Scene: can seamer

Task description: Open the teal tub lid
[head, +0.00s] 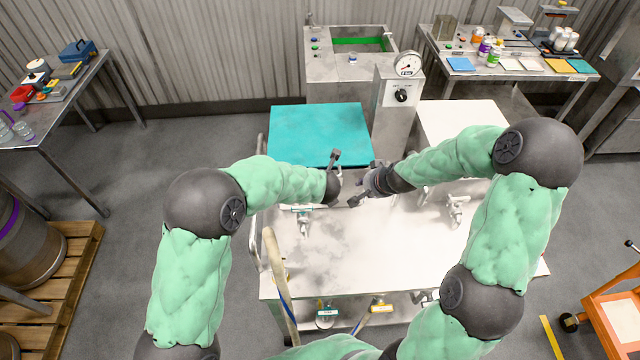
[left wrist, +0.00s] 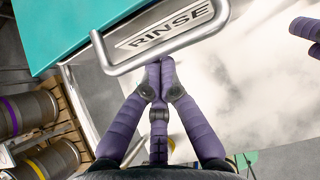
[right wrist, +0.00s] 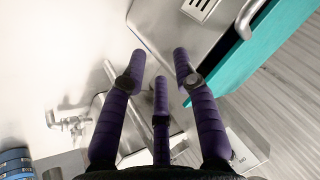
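The teal tub lid (head: 318,133) lies flat, apparently closed, over the left tub in the head view. Its edge also shows in the left wrist view (left wrist: 70,30). A bent metal handle (left wrist: 160,48) stands out at the lid's front edge, beside a RINSE label (left wrist: 170,25). My left gripper (left wrist: 160,64) has its fingertips drawn together right at the handle's bar; I cannot tell whether they hold it. In the head view the left gripper (head: 334,185) is just in front of the lid. My right gripper (right wrist: 161,56) is open and empty, close by on the right.
Pipe valves (head: 303,217) stand on the pale worktop in front. A hose (head: 280,280) rises at the left front.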

